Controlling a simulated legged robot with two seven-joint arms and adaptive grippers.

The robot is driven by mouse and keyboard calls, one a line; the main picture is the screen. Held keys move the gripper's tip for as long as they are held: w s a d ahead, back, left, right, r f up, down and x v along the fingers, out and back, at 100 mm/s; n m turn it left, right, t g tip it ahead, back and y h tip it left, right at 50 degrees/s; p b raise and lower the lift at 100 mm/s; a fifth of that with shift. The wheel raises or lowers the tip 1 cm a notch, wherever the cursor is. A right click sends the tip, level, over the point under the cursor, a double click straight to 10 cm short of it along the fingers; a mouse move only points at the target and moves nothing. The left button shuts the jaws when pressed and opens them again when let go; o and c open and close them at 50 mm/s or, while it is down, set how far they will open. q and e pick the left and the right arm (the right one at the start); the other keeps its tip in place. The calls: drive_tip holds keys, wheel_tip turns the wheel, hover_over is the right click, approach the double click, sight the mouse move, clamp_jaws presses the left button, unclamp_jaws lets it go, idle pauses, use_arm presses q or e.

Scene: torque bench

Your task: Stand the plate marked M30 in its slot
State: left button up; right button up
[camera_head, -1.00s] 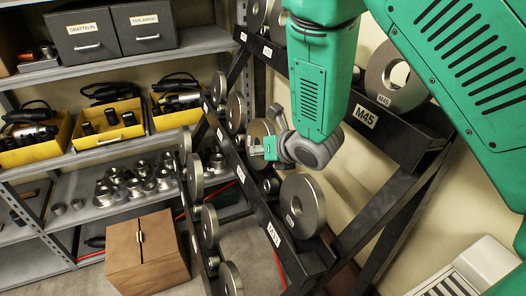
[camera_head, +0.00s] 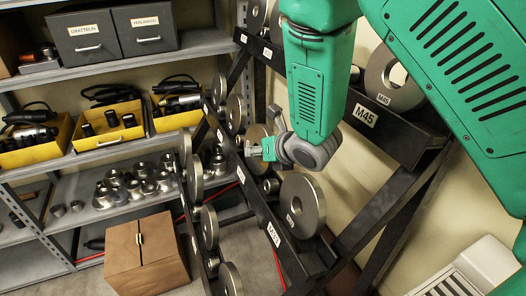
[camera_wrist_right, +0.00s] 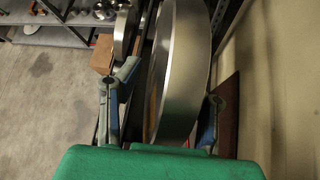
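My right gripper (camera_head: 266,150) reaches from the right to a steel ring plate (camera_head: 256,138) on the middle rail of the black rack. In the right wrist view, this large plate (camera_wrist_right: 178,75) stands on edge between my two fingers (camera_wrist_right: 168,95). The left finger is apart from it by a gap; the right finger is close to its side, and I cannot tell whether it touches. I cannot read a mark on this plate, and no M30 label is legible. My left gripper is not in view.
The slanted black rack (camera_head: 395,135) holds several ring plates, including one behind the M45 label (camera_head: 365,115) and one on the lower right (camera_head: 302,205). Grey shelves (camera_head: 70,160) with yellow bins stand at left. A brown box (camera_head: 146,252) is on the floor.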

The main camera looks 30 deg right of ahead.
sight(261, 133)
drive_tip(key=shift+s+a+f+g, duration=0.15)
drive_tip(key=shift+f+g, duration=0.05)
drive_tip(key=shift+f, duration=0.45)
drive_tip(key=shift+s+a+f+g, duration=0.1)
drive_tip(key=shift+s+f+g, duration=0.1)
drive_tip(key=shift+f, duration=0.4)
drive_tip(key=shift+d, duration=0.1)
drive_tip(key=shift+s+f, duration=0.1)
drive_tip(key=shift+f, duration=0.05)
drive_tip(key=shift+t, duration=0.3)
drive_tip(key=r, duration=0.3)
drive_tip(key=w+r, duration=0.1)
drive_tip(key=r, duration=0.7)
drive_tip(key=shift+w, duration=0.2)
drive_tip(key=shift+w+d+r, duration=0.15)
drive_tip(key=shift+d+r, duration=0.05)
drive_tip(key=shift+r, duration=0.15)
drive_tip(key=shift+d, duration=0.2)
drive_tip(key=shift+a, duration=0.1)
